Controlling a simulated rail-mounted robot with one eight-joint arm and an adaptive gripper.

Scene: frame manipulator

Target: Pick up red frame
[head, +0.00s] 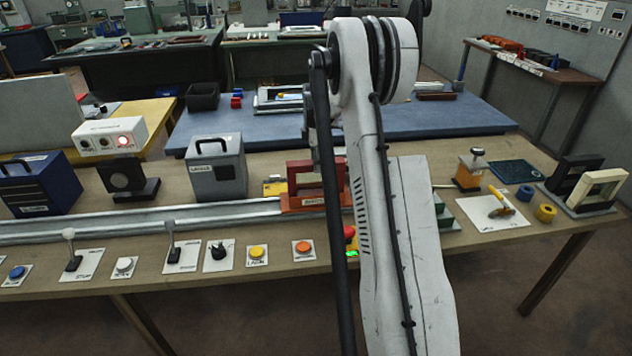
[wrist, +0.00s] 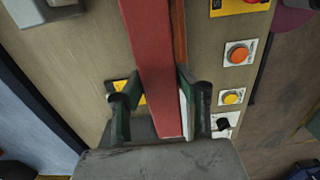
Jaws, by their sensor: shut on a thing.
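The red frame (head: 303,166) stands upright on an orange-red base (head: 300,204) on the metal rail, left of the middle of the head view. My arm hides part of it there. In the wrist view the red frame (wrist: 153,45) shows as a long red bar running down between my fingers. My gripper (wrist: 155,95) is shut on this bar, with one dark green finger on each side. In the head view my gripper is hidden behind my arm. I cannot tell whether the frame is clear of its base.
A grey box (head: 216,170) stands behind the rail (head: 140,222), left of the frame. Buttons and levers line the front edge, including an orange button (head: 302,248). At the right are a black frame (head: 562,172), a cream frame (head: 600,177) and a small orange device (head: 468,172).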

